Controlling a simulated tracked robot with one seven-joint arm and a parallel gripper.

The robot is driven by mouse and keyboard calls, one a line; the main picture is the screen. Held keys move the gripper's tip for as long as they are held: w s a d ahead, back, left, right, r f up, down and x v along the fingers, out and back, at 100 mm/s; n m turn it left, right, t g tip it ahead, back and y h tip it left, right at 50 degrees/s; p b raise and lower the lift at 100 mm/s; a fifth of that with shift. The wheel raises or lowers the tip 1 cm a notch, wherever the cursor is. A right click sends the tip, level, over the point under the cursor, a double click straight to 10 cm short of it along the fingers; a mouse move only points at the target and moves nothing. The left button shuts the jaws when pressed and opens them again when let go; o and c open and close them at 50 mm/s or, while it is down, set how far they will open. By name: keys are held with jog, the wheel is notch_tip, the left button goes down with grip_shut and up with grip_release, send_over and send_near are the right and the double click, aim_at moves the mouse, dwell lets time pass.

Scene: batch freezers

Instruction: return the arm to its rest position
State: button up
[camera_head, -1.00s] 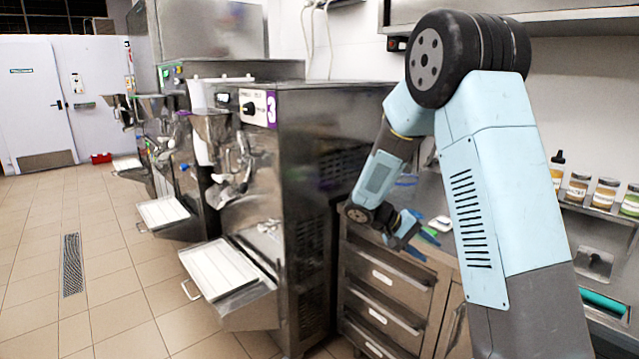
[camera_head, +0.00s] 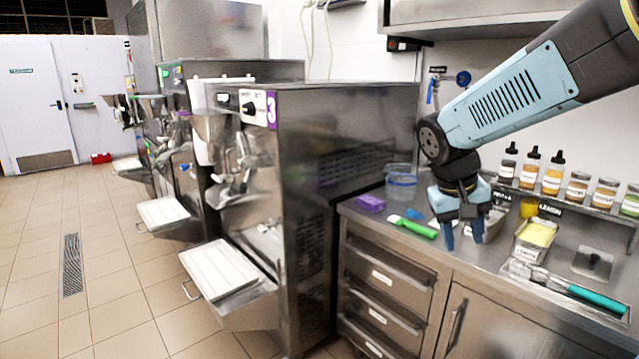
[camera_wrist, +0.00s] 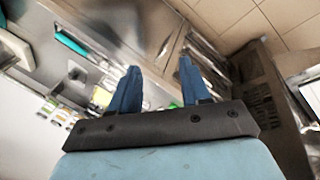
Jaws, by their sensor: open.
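My gripper (camera_head: 463,238) hangs at the right above the steel counter (camera_head: 425,262), its two blue fingers pointing down. The fingers are apart with nothing between them. In the wrist view my gripper (camera_wrist: 158,80) shows both blue fingers spread and empty, with the blurred counter beyond. My arm comes in from the upper right of the head view, and its last part bends down over the counter. The gripper partly hides a metal container (camera_head: 493,222) behind it.
A green-handled scraper (camera_head: 413,227), purple block (camera_head: 370,202) and clear tub (camera_head: 401,182) lie left of the gripper. To its right are a yellow-filled pan (camera_head: 537,233), teal-handled tool (camera_head: 596,299) and shelf bottles (camera_head: 553,172).

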jog(key=s+a+r+t+y, duration=0.3)
jog(key=s+r+t, duration=0.1)
jog(key=s, duration=0.7)
jog(key=shift+a+r+n+y, duration=0.15)
jog(key=shift+a+n+y, duration=0.05)
jog(key=shift+n+y, duration=0.1)
dwell(0.5)
